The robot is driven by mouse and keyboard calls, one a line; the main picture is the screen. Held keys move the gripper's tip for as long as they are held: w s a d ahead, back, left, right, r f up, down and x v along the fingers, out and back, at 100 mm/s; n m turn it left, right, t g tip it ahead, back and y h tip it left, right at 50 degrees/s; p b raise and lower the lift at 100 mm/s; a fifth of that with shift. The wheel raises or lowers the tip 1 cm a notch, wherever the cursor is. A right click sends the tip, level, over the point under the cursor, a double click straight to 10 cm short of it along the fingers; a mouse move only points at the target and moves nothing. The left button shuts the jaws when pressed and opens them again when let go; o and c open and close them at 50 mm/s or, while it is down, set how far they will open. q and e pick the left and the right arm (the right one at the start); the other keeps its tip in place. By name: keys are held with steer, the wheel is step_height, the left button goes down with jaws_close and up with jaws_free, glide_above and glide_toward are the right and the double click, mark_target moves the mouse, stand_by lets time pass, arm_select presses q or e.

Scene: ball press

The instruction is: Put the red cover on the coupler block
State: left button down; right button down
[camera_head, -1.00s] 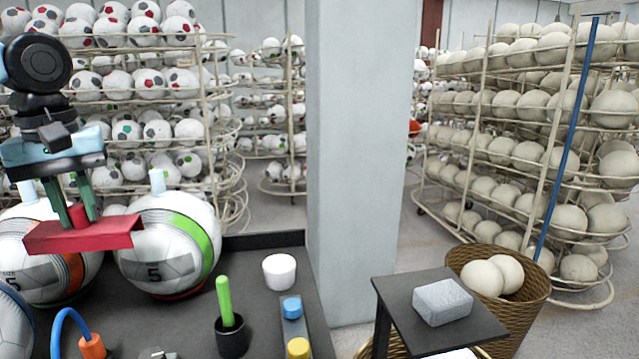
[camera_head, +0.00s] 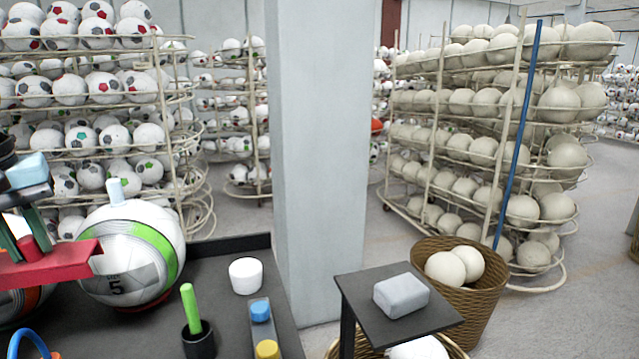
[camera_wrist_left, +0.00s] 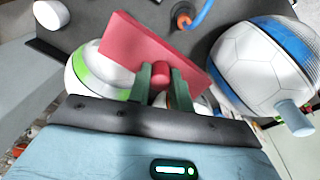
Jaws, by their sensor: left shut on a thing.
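The red cover (camera_head: 55,265) is a flat red plate with a round knob on top. My left gripper (camera_head: 28,244) is shut on that knob and holds the cover up in the air at the left edge of the head view, in front of a ball with a green band. In the left wrist view the cover (camera_wrist_left: 120,45) sits tilted in the picture, with its knob between the green fingers of the gripper (camera_wrist_left: 160,80). A grey block (camera_head: 262,315) with a blue and a yellow peg stands on the dark table; I cannot tell if it is the coupler block. My right gripper is out of view.
On the dark table (camera_head: 225,262) are a white cup (camera_head: 246,276), a black holder (camera_head: 199,341) with a green stick, and the green-banded ball (camera_head: 130,262). A small side table (camera_head: 430,318) carries a grey block (camera_head: 401,296). A basket (camera_head: 480,318) and ball racks stand behind.

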mark_target(83, 353)
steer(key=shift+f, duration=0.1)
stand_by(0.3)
